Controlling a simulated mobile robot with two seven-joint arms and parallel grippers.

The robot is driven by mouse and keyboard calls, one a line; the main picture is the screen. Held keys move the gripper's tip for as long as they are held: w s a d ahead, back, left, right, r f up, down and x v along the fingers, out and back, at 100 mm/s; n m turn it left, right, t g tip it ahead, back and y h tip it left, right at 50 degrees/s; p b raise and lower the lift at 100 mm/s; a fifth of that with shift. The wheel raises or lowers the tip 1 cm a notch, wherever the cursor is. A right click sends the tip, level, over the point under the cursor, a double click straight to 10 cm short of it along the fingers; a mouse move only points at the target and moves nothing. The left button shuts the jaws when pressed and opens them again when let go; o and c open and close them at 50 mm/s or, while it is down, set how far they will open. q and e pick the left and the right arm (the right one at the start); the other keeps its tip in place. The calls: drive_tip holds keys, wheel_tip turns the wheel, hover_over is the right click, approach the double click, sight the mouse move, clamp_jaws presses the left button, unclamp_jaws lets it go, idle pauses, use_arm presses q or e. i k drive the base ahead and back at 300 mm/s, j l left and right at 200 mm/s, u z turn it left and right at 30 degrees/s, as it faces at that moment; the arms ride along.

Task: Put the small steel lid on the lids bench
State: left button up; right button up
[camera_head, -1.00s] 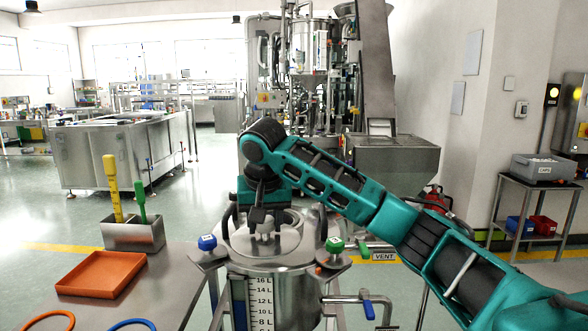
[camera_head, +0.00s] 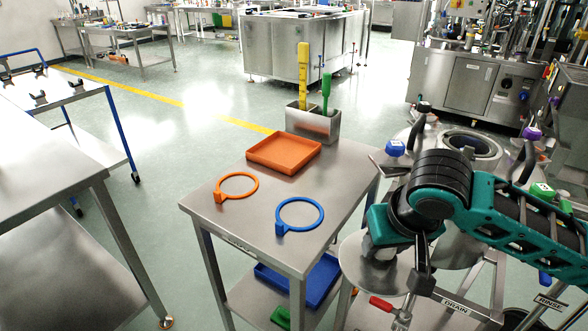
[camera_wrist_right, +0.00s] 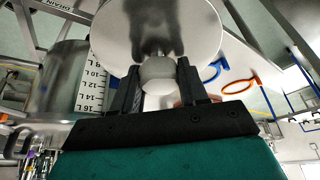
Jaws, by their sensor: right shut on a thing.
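The small steel lid (camera_head: 360,262) is a round, shiny disc, held in the air beside the steel vessel (camera_head: 470,150). In the right wrist view the lid (camera_wrist_right: 110,35) shows with its pale knob (camera_wrist_right: 158,72) between the two dark fingers. My right gripper (camera_wrist_right: 158,85) is shut on that knob. In the head view my wrist hides part of the lid and the fingertips. A steel bench (camera_head: 338,160) stands just left of the lid; its front label is not readable, so I cannot tell if it is the lids bench. My left gripper is not in view.
That bench holds an orange tray (camera_head: 284,152), an orange ring (camera_head: 237,196), a blue ring (camera_head: 299,229) and a steel holder (camera_head: 313,124) with yellow and green tools. Its front corner is bare. Another steel bench (camera_head: 40,170) stands at far left. The vessel has upright handles.

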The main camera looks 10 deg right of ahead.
sight(342, 167)
drive_tip(key=i+j, duration=1.05)
drive_tip(key=i, duration=0.05)
